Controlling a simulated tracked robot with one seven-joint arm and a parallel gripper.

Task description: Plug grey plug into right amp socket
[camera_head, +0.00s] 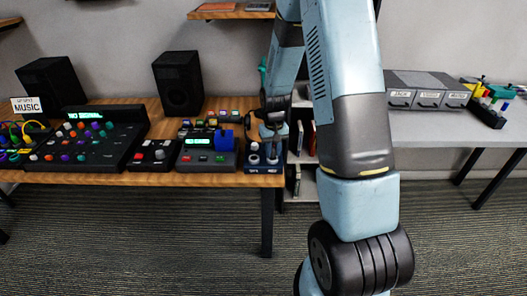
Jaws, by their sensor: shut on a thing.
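My gripper (272,134) points down at the right end of the wooden table, above a small dark blue box (262,168) that looks like the amp. It is shut on a small grey thing (271,149), which looks like the grey plug. The plug is over or at the right side of the box's top. I cannot tell whether it is in the right socket or just above it. Another small round light part (254,148) shows on the left side of the box. The fingers and arm hide part of the box's back.
Left of the box stand a grey device (208,160) with a blue block on it, a small pedal (152,154) and a large mixer (85,140). Two black speakers (178,83) stand behind. A grey table (425,128) with labelled drawers is at right.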

